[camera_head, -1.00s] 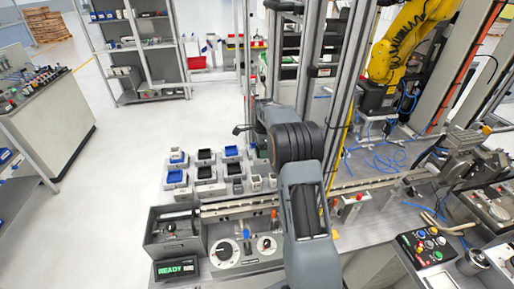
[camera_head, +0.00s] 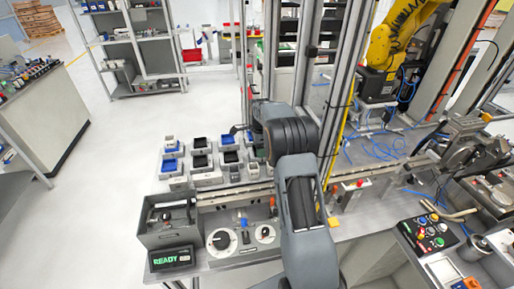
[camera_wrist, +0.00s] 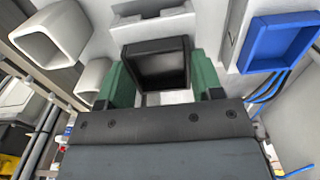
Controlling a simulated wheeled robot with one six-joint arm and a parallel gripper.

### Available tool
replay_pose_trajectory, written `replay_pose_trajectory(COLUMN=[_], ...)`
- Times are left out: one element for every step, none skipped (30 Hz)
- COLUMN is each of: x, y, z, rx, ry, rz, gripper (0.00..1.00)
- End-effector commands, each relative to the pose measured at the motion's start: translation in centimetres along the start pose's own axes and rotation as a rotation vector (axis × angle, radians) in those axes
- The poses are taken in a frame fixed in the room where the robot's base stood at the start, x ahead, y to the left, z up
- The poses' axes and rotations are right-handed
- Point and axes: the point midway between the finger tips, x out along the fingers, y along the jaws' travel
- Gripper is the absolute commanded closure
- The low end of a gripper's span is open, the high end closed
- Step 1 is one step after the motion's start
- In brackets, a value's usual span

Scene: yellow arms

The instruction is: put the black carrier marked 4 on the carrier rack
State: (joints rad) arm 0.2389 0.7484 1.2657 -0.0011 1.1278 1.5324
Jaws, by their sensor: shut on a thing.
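In the wrist view my gripper (camera_wrist: 162,82) has green fingers on both sides of a black, open-topped square carrier (camera_wrist: 158,48), shut on it. No number can be read on it. In the head view my arm's end (camera_head: 240,129) is small and dark beside the vertical posts, and the held carrier cannot be made out. Other black carriers (camera_head: 200,161) and blue carriers (camera_head: 171,165) stand on pale grey blocks on the bench at left. Their marks are too small to read. I cannot tell which structure is the carrier rack.
A blue carrier (camera_wrist: 277,43) on a pale block is right of my gripper in the wrist view; a hollow grey part (camera_wrist: 52,36) is at left. A grey box (camera_head: 170,219) and READY display (camera_head: 170,258) stand at the bench front. Metal posts rise close behind my arm.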

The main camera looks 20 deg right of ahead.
Motion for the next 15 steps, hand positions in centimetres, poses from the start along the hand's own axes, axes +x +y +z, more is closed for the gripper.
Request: replay_pose_trajectory(x=[-0.07,-0.06,-0.03,-0.01,0.03,0.09,0.14,0.20,0.29,0.36,0.44,0.54,0.62,0.70,0.80], y=[-0.02,-0.02,-0.02,-0.02,-0.02,-0.02,-0.02,-0.02,-0.02,-0.02,-0.02,-0.02,-0.01,-0.01,-0.01], z=[0.00,0.00,0.00,0.01,0.01,0.01,0.01,0.01,0.01,0.01,0.01,0.02,0.02,0.02,0.02], rx=[0.000,0.000,0.000,0.000,0.000,0.000,0.000,0.000,0.000,0.000,0.000,0.000,0.000,0.000,0.000], ry=[0.000,0.000,0.000,0.000,0.000,0.000,0.000,0.000,0.000,0.000,0.000,0.000,0.000,0.000,0.000], rz=[-0.001,-0.001,-0.001,-0.001,-0.001,-0.001,-0.001,-0.001,-0.001,-0.001,-0.001,-0.001,-0.001,-0.001,-0.001], gripper=[0.73,0.73,0.73,0.73,0.73,0.73,0.73,0.73,0.73,0.73,0.73,0.73,0.73,0.73,0.73])
